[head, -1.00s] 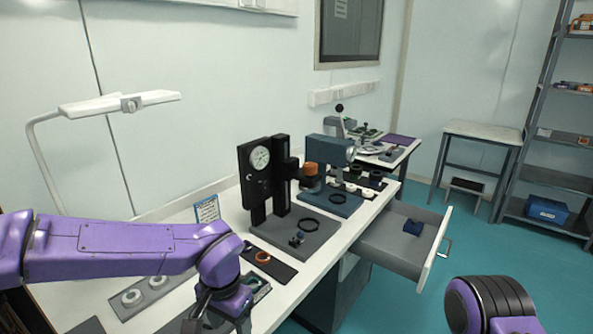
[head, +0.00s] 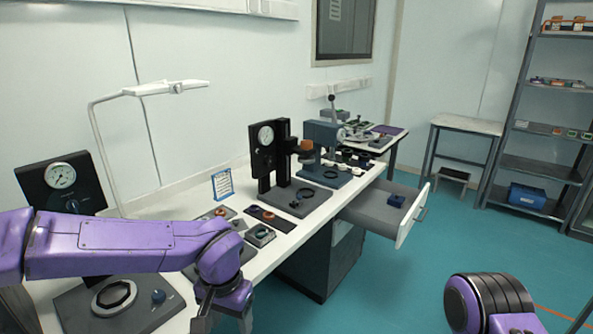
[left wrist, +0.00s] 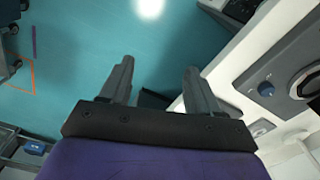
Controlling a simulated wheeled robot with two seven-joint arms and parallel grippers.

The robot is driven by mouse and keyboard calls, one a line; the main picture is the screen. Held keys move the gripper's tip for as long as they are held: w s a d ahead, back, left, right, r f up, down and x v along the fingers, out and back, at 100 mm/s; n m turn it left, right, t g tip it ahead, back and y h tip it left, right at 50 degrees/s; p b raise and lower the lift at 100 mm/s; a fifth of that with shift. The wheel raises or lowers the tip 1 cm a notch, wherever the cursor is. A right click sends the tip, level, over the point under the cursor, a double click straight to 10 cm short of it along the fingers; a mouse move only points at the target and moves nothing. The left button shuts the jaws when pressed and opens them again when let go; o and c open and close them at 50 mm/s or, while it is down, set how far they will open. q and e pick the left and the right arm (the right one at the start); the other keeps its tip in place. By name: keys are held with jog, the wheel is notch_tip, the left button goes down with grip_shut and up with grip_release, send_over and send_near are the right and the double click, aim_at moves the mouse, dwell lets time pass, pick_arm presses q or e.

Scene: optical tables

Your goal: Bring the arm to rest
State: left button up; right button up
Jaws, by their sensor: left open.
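My left arm (head: 120,243) is purple and reaches in from the left over the table's front part. In the left wrist view my left gripper (left wrist: 158,85) has its two dark fingers spread apart with nothing between them. It points over the teal floor, beside the white table edge. In the head view its fingers are mostly cut off at the bottom. Part of my right arm (head: 490,303) shows at the lower right; its gripper is out of view.
A white table (head: 270,262) carries gauge stands, including a black one (head: 60,178) close to my left arm and another (head: 268,155) farther back. A grey drawer (head: 385,208) stands open with a blue block (head: 396,200) in it. The floor on the right is clear.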

pick_arm(q)
jog(key=a+f+n+t+y+b, duration=0.1)
jog(key=a+f+n+t+y, duration=0.15)
jog(key=a+f+n, duration=0.4)
jog(key=a+f+n+t+y+b, duration=0.1)
jog(key=a+f+n+t+y, duration=0.2)
jog(key=f+n, duration=0.55)
jog(key=s+a+f+m+g+h+b, duration=0.1)
jog(key=s+a+f, duration=0.3)
jog(key=s+f, duration=0.5)
jog(key=s+a+f+m+g+h+b, duration=0.1)
jog(key=s+a+f+m, duration=0.2)
jog(key=s+f, duration=0.6)
jog(key=s, duration=0.5)
jog(key=shift+s+a+f+m, duration=0.2)
jog(key=shift+s+a+m, duration=0.1)
jog(key=shift+a, duration=0.1)
pick_arm(e)
jog(key=f, duration=0.4)
jog(key=shift+w+f, duration=0.2)
jog(key=shift+w, duration=0.2)
pick_arm(q)
jog(key=shift+w+g, duration=0.1)
jog(key=shift+g, duration=0.15)
